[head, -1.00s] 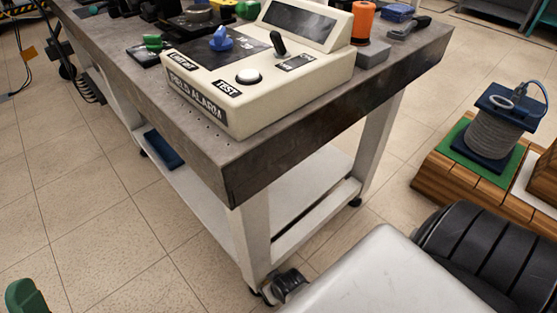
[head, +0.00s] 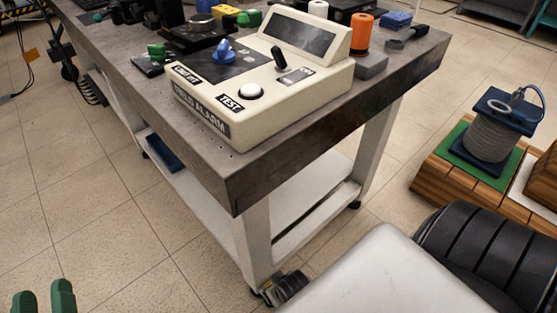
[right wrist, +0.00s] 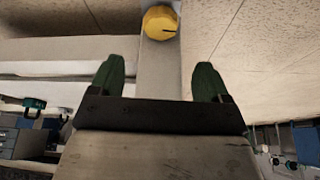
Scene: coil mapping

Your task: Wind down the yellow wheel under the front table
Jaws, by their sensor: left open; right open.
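The yellow wheel (right wrist: 160,22) shows at the top middle of the right wrist view, on a pale leg or bar, with a dark mark on its face. It is hidden in the head view. My right gripper (right wrist: 159,75) is open and empty, with its green fingers apart; the wheel lies beyond the fingertips, in line with the gap and not touched. The front table (head: 300,145) has a thick grey top and white legs in the head view. My left gripper (head: 43,288) is open at the bottom left, with nothing seen between its green fingertips, over the floor.
A cream field alarm box (head: 290,105) stands on the table top with an orange spool (head: 360,33) behind it. A low white shelf (head: 310,205) runs between the legs. A coil (head: 490,135) stands on a wooden base at right.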

